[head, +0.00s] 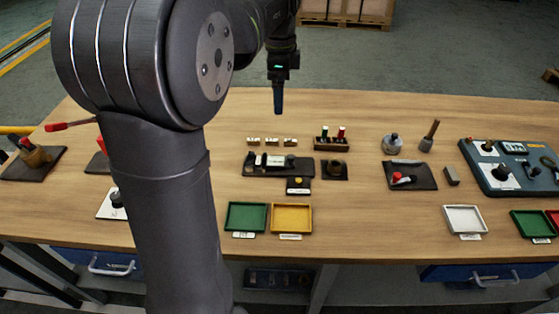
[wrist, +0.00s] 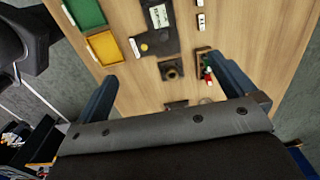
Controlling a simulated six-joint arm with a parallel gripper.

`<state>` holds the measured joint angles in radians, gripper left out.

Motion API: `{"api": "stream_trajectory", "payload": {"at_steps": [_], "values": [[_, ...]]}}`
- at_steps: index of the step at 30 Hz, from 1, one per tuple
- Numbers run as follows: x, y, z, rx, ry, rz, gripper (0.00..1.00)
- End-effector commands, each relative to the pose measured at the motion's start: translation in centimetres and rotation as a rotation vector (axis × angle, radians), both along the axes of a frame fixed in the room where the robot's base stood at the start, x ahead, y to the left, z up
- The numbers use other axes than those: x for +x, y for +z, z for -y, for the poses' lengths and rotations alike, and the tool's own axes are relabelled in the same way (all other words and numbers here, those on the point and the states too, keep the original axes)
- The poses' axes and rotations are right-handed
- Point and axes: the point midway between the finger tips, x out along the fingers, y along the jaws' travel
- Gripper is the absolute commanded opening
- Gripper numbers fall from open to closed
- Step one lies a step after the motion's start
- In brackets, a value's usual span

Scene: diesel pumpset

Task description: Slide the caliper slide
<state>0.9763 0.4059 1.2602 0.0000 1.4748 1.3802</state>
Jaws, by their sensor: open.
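A dark block with a small white panel and light pieces on it, which looks like the caliper (head: 276,162), lies on a dark mat in the middle of the table.
A green tray (head: 247,230) and a yellow tray (head: 291,231) sit in front of the mat. A small yellow-button block (head: 298,193) lies just before it. A holder with red and green pegs (head: 331,144) stands to the right, and small white blocks (head: 271,140) behind.

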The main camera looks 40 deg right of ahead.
Motion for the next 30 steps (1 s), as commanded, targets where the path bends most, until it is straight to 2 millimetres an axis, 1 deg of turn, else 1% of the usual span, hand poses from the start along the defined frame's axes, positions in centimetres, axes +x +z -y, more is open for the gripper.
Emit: {"api": "stream_trajectory", "payload": {"at_steps": [3,11,14,15,20,23,26,30], "values": [[0.0,0.8,0.0,0.001,0.000,-0.001,1.00],[0.0,0.9,0.0,0.001,0.000,-0.001,1.00],[0.0,0.9,0.0,0.001,0.000,-0.001,0.82],[0.0,0.9,0.0,0.001,0.000,-0.001,0.74],[0.0,0.9,0.0,0.001,0.000,-0.001,0.43],[-0.2,0.5,0.2,0.003,0.029,-0.001,0.43],[-0.7,-0.6,0.8,0.003,0.124,-0.001,0.43],[-1.6,-2.6,1.7,0.003,0.297,-0.002,0.43]]}}
